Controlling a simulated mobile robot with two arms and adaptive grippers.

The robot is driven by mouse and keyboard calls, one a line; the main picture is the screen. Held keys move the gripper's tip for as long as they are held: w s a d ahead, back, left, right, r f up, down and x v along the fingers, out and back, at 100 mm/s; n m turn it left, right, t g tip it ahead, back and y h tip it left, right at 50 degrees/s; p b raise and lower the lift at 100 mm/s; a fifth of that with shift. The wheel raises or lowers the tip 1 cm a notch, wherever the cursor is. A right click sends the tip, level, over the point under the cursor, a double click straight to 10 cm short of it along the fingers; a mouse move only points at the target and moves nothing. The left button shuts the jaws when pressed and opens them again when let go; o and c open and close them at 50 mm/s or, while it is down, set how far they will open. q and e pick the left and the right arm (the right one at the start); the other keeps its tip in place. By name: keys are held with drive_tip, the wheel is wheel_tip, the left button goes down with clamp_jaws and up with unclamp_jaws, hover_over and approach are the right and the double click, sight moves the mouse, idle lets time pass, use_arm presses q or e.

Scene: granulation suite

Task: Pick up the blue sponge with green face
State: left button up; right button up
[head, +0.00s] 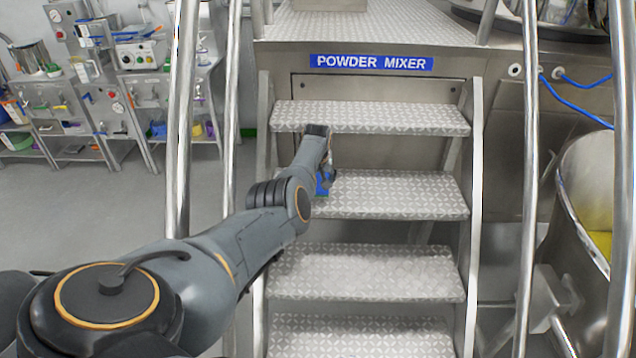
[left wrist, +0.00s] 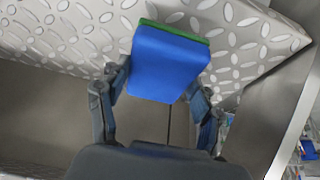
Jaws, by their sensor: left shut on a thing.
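The blue sponge with green face (left wrist: 168,62) shows large in the left wrist view, blue side toward the camera, with a thin green edge along its top. My left gripper (left wrist: 163,80) is shut on it, one finger at each side. The sponge is at a patterned metal step tread (left wrist: 240,40); I cannot tell whether it still touches the tread. In the head view a small blue part of the sponge (head: 323,183) shows below my left gripper (head: 325,170), at the left part of a stair tread. The rest is hidden by the gripper. My right gripper is not in view.
Metal stairs (head: 370,272) with handrails (head: 181,120) on both sides rise to a platform labelled POWDER MIXER (head: 371,62). A tread (head: 370,117) lies just above the gripper. Shelves with equipment (head: 130,90) stand at the back left. A steel vessel (head: 590,190) is at right.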

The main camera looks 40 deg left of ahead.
use_arm(q)
drive_tip(key=p+v, duration=0.2)
drive_tip(key=v, duration=0.2)
drive_tip(key=shift+s, duration=0.1)
drive_tip(key=s+d+r, duration=0.7)
drive_tip(key=s+d, duration=0.1)
drive_tip(key=s, duration=0.1)
drive_tip(key=shift+s+r, duration=0.15)
drive_tip(key=shift+r, duration=0.1)
drive_tip(key=shift+d, duration=0.1)
